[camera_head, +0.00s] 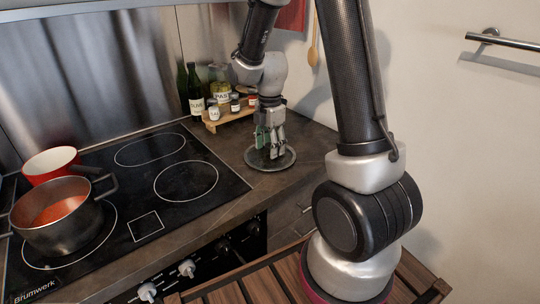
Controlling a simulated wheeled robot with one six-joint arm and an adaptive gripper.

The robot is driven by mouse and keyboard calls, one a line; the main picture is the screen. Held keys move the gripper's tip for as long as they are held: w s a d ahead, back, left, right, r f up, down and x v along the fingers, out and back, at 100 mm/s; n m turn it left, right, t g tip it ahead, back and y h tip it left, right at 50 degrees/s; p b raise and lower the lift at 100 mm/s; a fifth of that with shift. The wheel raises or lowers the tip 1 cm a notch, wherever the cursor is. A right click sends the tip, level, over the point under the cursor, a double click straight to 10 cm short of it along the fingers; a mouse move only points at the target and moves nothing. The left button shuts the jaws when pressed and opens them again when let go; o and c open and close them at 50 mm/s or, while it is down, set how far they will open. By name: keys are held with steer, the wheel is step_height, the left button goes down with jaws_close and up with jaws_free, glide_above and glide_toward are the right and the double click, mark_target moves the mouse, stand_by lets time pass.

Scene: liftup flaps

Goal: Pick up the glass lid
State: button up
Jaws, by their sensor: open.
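The glass lid (283,163) lies flat on the dark countertop, right of the cooktop. It is a round, clear disc with a dark rim. My gripper (268,154) points down over the middle of the lid, with its fingers at or just above it. The fingers are apart and hide the lid's centre and any knob there. I cannot tell whether the fingertips touch the lid.
A cooktop (150,184) fills the counter to the left, with a steel pot (60,228) of red food and a red pot (50,160). Behind my gripper, a wooden rack (229,116) holds jars beside dark bottles (195,92). A wooden slatted surface (265,285) is in front.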

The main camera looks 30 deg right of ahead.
jaws_close()
stand_by(0.3)
